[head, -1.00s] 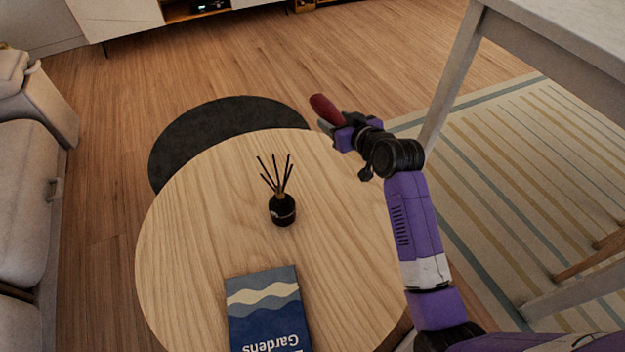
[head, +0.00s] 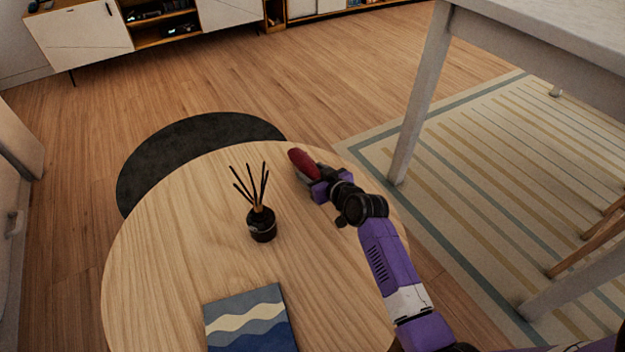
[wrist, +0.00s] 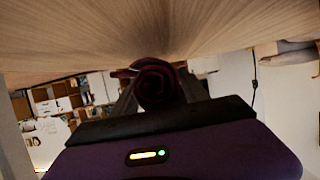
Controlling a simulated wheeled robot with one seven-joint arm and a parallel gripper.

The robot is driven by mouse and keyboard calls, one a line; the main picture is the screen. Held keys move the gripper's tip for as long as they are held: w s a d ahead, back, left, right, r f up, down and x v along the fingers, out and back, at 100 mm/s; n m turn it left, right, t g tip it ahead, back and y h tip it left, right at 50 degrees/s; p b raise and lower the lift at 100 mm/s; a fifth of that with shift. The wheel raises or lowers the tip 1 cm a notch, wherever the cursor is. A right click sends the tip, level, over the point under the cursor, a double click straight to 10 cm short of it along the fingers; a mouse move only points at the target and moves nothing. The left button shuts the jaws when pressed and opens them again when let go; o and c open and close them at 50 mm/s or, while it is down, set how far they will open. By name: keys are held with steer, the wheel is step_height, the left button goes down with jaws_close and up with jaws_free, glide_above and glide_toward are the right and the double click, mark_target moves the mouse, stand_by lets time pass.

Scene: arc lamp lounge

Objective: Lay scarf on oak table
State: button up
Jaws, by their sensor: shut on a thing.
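The scarf (head: 303,163) is a dark red roll held in my gripper (head: 312,180), which is shut on it. In the head view the scarf is over the far right part of the round oak table (head: 180,250). In the wrist view the scarf (wrist: 155,84) shows its spiral end between the fingers, close to the pale wood surface. I cannot tell whether the scarf touches the table.
A black reed diffuser (head: 262,222) stands on the table left of my gripper. A blue wavy-patterned book (head: 248,320) lies nearer. A white table (head: 425,95) stands to the right on a striped rug (head: 470,190). The tabletop's left part is clear.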

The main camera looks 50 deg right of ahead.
steer(key=shift+f, duration=0.9)
steer(key=shift+f+b, duration=0.25)
steer(key=shift+b, duration=0.1)
steer(key=o, duration=1.5)
steer(key=shift+r, duration=0.1)
